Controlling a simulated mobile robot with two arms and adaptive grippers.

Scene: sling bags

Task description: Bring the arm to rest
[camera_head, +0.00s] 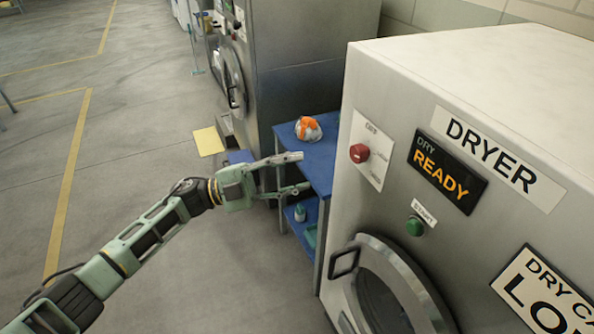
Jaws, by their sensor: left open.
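My left arm comes in from the lower left and reaches toward the middle of the head view. My left gripper (298,172) is open and empty, with its two fingers spread apart. It is in front of the blue shelf table (285,137), between the camera and the table's near edge. I cannot tell whether it touches the table. My right gripper is not in view.
A dryer (470,75) with a red button (359,153), a green button (414,226) and a round door (390,295) stands close on the right. An orange and white bundle (308,128) lies on the table. Another machine (310,50) stands behind.

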